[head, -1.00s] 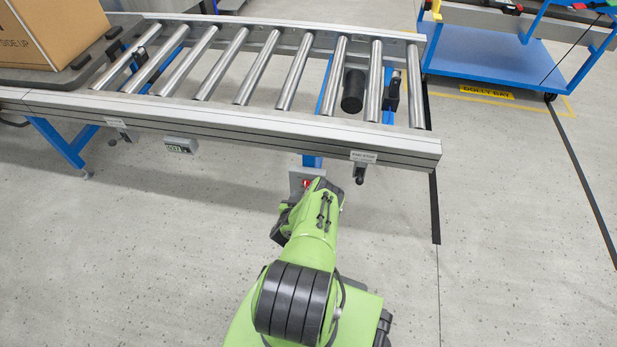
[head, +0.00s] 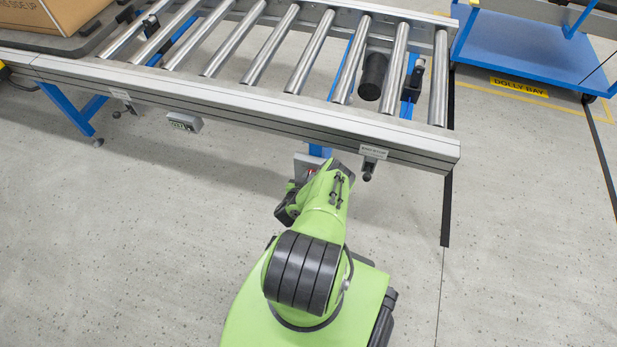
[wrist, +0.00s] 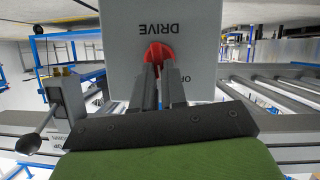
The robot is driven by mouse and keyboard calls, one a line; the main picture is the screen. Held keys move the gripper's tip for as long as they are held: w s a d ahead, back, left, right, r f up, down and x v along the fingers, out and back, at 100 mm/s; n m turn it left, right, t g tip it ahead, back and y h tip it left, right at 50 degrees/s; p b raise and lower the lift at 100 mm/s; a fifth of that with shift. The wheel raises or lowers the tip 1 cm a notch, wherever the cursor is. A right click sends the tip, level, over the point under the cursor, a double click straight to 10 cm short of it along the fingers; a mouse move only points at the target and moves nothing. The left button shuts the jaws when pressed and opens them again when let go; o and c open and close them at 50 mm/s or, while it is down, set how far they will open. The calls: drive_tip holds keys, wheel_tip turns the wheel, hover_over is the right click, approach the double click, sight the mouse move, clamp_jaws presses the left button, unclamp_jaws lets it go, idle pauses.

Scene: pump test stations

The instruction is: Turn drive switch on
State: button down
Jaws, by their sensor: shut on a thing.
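The drive switch (wrist: 158,54) is a red rotary knob on a grey box (wrist: 197,22) marked DRIVE, which looks upside down in the wrist view. My gripper (wrist: 160,72) has its two dark fingers closed on the knob, and they hide its lower part. Part of an OFF-like label shows right of the knob, partly covered by a finger. In the head view the grey switch box (head: 303,165) sits below the conveyor's front rail, mostly hidden behind my green arm.
A roller conveyor (head: 290,108) with a metal front rail runs above the box. A lever with a dark knob (wrist: 28,143) stands left in the wrist view. A display unit (head: 185,121) hangs under the rail. A blue dolly (head: 520,45) stands back right. The front floor is clear.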

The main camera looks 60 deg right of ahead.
drive_tip(key=shift+s, duration=0.1)
idle(0.3)
drive_tip(key=m+t, duration=0.1)
drive_tip(key=m, duration=0.1)
drive_tip(key=s+m+t, duration=0.1)
drive_tip(key=m+t, duration=0.3)
drive_tip(key=m, duration=0.1)
drive_tip(key=shift+s+d+f, duration=0.1)
drive_tip(key=shift+s+f, duration=0.15)
drive_tip(key=shift+f, duration=0.05)
drive_tip(key=shift+m, duration=0.3)
idle(0.5)
drive_tip(key=c, duration=1.2)
unclamp_jaws()
